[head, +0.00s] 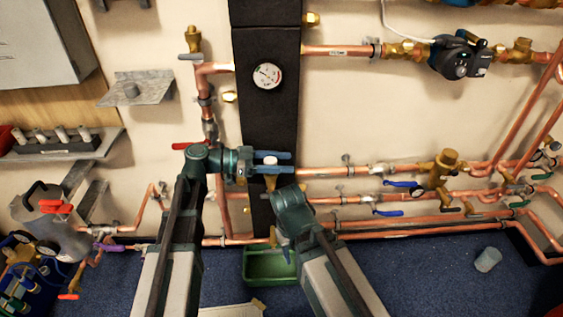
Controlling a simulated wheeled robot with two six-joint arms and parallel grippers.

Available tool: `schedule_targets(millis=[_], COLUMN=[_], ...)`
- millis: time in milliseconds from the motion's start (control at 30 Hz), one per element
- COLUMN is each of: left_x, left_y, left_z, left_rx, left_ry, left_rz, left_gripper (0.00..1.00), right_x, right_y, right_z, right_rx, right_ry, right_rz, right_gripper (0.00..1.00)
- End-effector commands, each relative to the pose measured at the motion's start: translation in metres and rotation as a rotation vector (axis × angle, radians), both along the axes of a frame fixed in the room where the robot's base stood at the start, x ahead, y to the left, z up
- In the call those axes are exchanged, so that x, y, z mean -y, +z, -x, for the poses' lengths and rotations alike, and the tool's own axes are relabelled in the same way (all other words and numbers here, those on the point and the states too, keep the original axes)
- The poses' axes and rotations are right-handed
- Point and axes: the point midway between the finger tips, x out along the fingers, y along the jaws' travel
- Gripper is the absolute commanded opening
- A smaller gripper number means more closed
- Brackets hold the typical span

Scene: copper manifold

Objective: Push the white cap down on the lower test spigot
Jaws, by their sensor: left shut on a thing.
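My left gripper (278,162) reaches in from the left in front of the dark vertical panel. Its fingers are shut on the white cap (270,160), which shows as a small pale piece between them. A pale brass piece (270,182), perhaps the lower test spigot, shows just below the fingers. I cannot tell whether the cap is seated on it, as the fingers hide the joint. My right arm's wrist (290,208) is just below and to the right; its fingers cannot be made out.
Copper pipes (330,171) with blue-handled valves run to the right. A round gauge (267,76) is above on the dark panel (268,115). A green tub (268,267) is on the blue floor below. A cup (488,259) lies at right.

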Motion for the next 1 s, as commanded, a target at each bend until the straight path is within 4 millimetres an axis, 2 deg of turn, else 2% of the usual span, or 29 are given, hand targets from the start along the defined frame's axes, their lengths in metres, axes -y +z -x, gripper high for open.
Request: schedule_targets(millis=[667,700,867,1000], left_x=[0.0,0.0,-0.0001,0.0], left_y=[-0.0105,-0.01,-0.0097,-0.0096], left_z=[0.0,0.0,0.0,-0.0003], left_rx=[0.0,0.0,0.0,0.0], left_ry=[0.0,0.0,0.0,0.0], left_rz=[0.0,0.0,0.0,0.0], left_gripper=[0.02,0.57,0.86,0.89], right_x=[0.0,0.0,0.0,0.0], right_y=[-0.0105,-0.0101,-0.0097,-0.0097], right_z=[0.0,0.0,0.0,0.0], right_rx=[0.0,0.0,0.0,0.0], right_ry=[0.0,0.0,0.0,0.0], right_rz=[0.0,0.0,0.0,0.0], right_gripper=[0.5,0.5,0.5,0.5])
